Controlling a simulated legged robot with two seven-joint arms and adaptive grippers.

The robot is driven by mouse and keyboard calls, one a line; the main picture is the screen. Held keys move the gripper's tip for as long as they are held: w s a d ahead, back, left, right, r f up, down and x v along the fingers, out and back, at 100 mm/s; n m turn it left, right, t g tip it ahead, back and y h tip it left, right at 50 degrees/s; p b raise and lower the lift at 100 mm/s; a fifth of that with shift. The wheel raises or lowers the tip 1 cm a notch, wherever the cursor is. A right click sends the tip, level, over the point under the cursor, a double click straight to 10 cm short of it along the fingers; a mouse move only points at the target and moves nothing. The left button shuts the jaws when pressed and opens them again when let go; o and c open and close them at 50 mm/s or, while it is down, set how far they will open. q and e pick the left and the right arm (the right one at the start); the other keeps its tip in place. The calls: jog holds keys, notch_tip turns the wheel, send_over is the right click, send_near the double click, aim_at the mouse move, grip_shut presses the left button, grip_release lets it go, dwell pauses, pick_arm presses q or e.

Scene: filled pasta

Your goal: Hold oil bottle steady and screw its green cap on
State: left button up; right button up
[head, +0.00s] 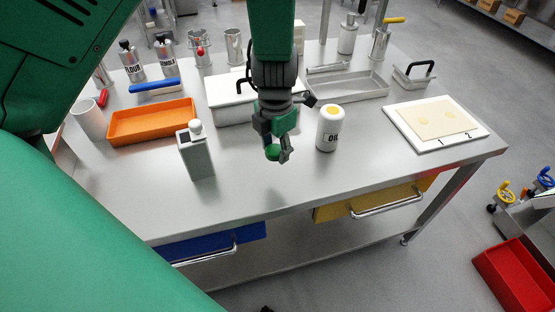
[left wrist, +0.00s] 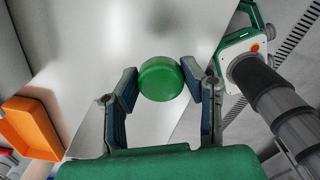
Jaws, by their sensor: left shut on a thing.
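The oil bottle (head: 327,132) is white, labelled OIL, and stands upright on the steel table with a yellow round top showing and no green cap on it. My left gripper (head: 275,152) is to the left of the bottle, apart from it, pointing down. It is shut on the green cap (head: 272,153), held above the table. In the left wrist view the green cap (left wrist: 160,79) sits between the two fingers of the left gripper (left wrist: 158,84). My right gripper is in neither view, and nothing holds the bottle.
A grey dispenser (head: 196,155) stands left of my gripper, and an orange tray (head: 152,124) lies behind it. A white lidded box (head: 228,101) and a metal tray (head: 350,88) are at the back. A white board (head: 432,126) lies at right. The table front is clear.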

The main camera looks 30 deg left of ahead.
pick_arm(q)
jog(key=shift+r, duration=0.7)
jog(key=shift+d, duration=0.1)
jog(key=shift+d, duration=0.1)
jog(key=m, duration=0.3)
jog(key=s+m, duration=0.1)
jog(key=m, duration=0.1)
jog(key=shift+d+f, duration=0.1)
jog(key=shift+f, duration=0.15)
jog(key=m, duration=0.3)
jog(key=shift+s+d+f, duration=0.1)
jog(key=shift+s+f, duration=0.05)
jog(key=shift+s, duration=0.2)
jog(key=s+d+m, duration=0.1)
jog(key=m, duration=0.7)
jog(key=s+d+m+b, duration=0.1)
jog(key=m, duration=0.7)
jog(key=s+d+f+m+b, duration=0.1)
jog(key=m, duration=0.8)
jog(key=shift+d, duration=0.15)
